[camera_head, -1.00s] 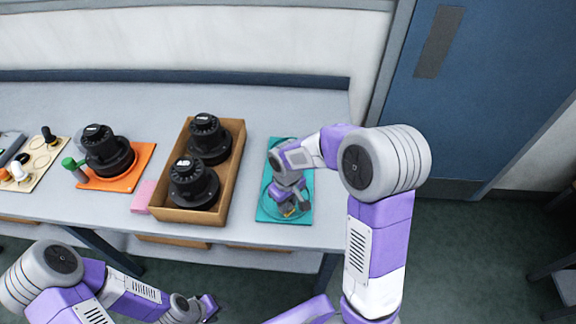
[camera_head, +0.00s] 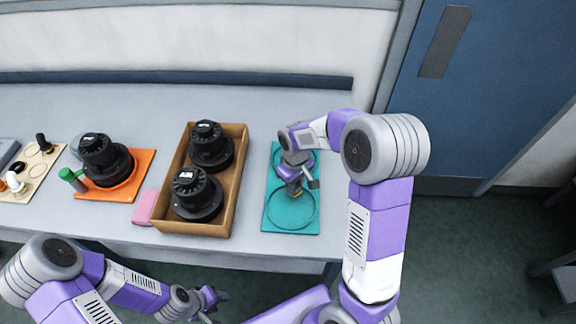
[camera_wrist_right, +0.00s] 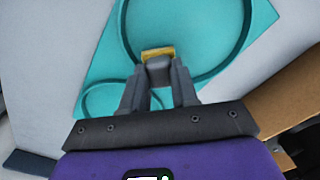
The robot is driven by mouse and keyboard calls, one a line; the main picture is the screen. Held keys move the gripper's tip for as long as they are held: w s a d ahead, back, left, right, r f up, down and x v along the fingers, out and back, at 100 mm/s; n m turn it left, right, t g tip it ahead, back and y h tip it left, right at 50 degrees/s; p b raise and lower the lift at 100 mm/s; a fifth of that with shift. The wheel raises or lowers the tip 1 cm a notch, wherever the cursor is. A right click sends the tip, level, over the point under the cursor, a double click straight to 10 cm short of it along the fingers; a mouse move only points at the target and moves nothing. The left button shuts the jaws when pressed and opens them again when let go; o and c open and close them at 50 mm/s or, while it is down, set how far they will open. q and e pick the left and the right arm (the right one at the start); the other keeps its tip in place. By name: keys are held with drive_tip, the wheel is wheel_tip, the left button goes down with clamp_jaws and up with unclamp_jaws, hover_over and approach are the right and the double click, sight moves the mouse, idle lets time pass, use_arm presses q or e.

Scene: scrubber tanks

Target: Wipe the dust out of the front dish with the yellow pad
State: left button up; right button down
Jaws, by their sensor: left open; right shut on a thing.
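The front dish (camera_head: 291,212) is a round teal ring on a teal mat (camera_head: 309,226), and a smaller ring lies behind it. My right gripper (camera_head: 298,186) is over the back part of the front dish, shut on the yellow pad's grey grip. The yellow pad (camera_wrist_right: 158,52) shows beyond the fingertips of my right gripper (camera_wrist_right: 158,75) in the wrist view, inside the large ring's outline near its edge. I cannot tell whether it touches the dish. No dust can be made out. My left gripper (camera_head: 216,299) is open and empty, in front of the table.
A wooden crate (camera_head: 238,175) with two black knobbed units stands left of the mat. A pink block (camera_head: 145,206) lies beside it. An orange mat (camera_head: 143,172) with another black unit is further left. The table (camera_head: 255,244) is clear around the teal mat.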

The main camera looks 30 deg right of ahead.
drive_tip(key=r, duration=0.1)
drive_tip(key=r+p, duration=0.1)
drive_tip(key=shift+s+r, duration=0.3)
drive_tip(key=shift+s, duration=0.05)
wheel_tip(320, 180, up, 2)
drive_tip(key=shift+w+r+p, duration=0.1)
drive_tip(key=shift+w+p, duration=0.05)
drive_tip(key=shift+p, duration=0.9)
drive_tip(key=shift+r+p, duration=0.75)
drive_tip(key=shift+r, duration=0.2)
